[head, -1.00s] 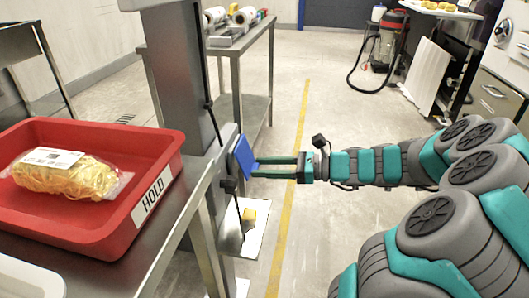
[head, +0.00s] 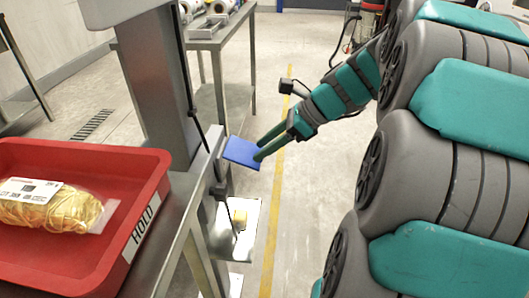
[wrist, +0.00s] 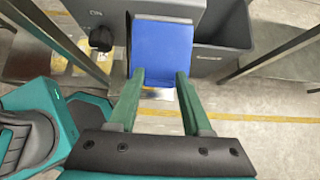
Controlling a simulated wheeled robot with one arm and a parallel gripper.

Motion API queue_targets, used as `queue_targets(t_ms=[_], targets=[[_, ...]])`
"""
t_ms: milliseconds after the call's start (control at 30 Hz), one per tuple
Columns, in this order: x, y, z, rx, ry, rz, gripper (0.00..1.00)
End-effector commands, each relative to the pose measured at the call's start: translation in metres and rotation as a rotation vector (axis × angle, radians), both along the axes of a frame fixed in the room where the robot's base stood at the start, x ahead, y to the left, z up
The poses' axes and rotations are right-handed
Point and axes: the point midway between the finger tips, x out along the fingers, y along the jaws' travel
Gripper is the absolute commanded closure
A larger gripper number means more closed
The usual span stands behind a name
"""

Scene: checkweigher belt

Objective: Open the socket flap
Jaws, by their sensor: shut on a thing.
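The blue socket flap (head: 240,152) sticks out from the side of the grey metal housing beside the column. It is swung outward, close to flat, in the head view. My gripper (head: 259,156) is shut on the flap at its outer edge. In the wrist view the flap (wrist: 162,47) lies straight ahead, and the two green fingers of my gripper (wrist: 160,78) meet its near edge at either side. The socket behind the flap is hidden in both views.
A black knob (wrist: 101,38) sits left of the flap in the wrist view, and a dark grey bin (wrist: 222,58) stands to its right. A red HOLD tray (head: 150,190) with a noodle pack (head: 50,208) is on the bench at left. Open floor lies right of the housing.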

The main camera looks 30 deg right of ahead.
Motion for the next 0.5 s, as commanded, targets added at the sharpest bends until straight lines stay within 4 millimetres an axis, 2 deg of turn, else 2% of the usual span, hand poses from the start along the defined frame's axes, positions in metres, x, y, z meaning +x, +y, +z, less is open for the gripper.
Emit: queue_targets(t_ms=[200, 500], targets=[[0.004, 0.006, 0.021, -0.170, 0.106, 0.005, 1.00], [0.009, 0.013, 0.039, -0.357, 0.236, 0.005, 1.00]])
